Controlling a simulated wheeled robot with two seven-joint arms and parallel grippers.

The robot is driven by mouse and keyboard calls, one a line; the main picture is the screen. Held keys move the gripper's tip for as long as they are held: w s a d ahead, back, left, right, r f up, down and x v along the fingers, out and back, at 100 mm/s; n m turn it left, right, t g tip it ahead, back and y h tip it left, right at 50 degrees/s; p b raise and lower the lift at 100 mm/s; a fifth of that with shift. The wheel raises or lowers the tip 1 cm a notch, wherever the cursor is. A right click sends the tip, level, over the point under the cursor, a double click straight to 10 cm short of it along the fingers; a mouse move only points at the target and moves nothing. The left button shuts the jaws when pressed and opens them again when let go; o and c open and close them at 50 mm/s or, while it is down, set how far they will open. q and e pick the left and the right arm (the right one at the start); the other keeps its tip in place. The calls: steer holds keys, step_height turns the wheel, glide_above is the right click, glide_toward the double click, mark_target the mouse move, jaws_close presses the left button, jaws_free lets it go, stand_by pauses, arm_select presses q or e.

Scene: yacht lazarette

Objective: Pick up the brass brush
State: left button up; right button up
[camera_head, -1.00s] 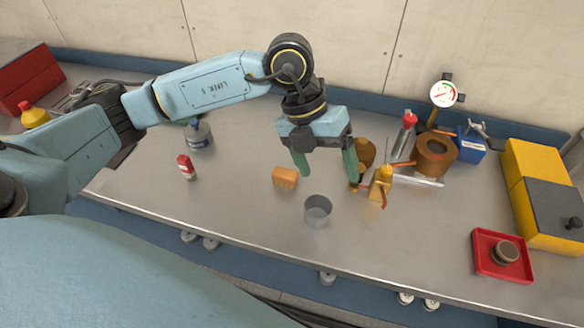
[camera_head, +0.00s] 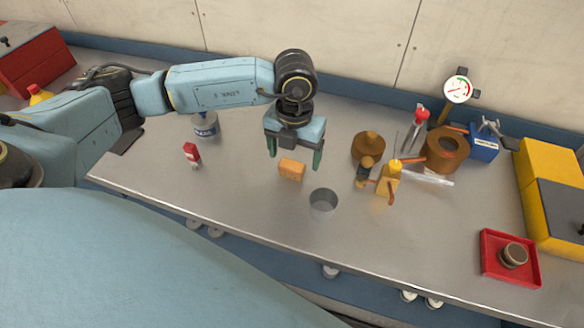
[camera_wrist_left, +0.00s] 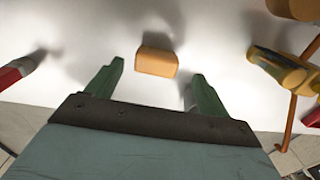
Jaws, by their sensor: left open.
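My left gripper (camera_head: 295,155) is open and points down above the bench, with its two green fingers apart and nothing between them. A small orange-tan block (camera_head: 291,169) lies on the bench just below and in front of it. In the left wrist view the block (camera_wrist_left: 156,62) shows between and slightly beyond the fingertips, apart from both. I cannot tell for sure which thing is the brass brush; no bristles are clear on the block. A small dark-topped tan item (camera_head: 364,172) stands to the right, beside a yellow oil can (camera_head: 389,182). My right gripper is out of view.
A grey metal cup (camera_head: 323,204) stands in front of the block. A red-and-white bottle (camera_head: 192,154) is to the left. A brown round piece (camera_head: 368,147), a copper coil (camera_head: 445,150) and a gauge (camera_head: 458,88) crowd the right. The front-right bench is clear up to a red tray (camera_head: 510,258).

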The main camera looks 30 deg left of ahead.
mark_target(292, 164)
arm_select(q)
steer(key=f, duration=0.4)
steer(key=shift+s+a, duration=0.1)
steer(key=shift+a, duration=0.1)
steer(key=c, duration=1.1)
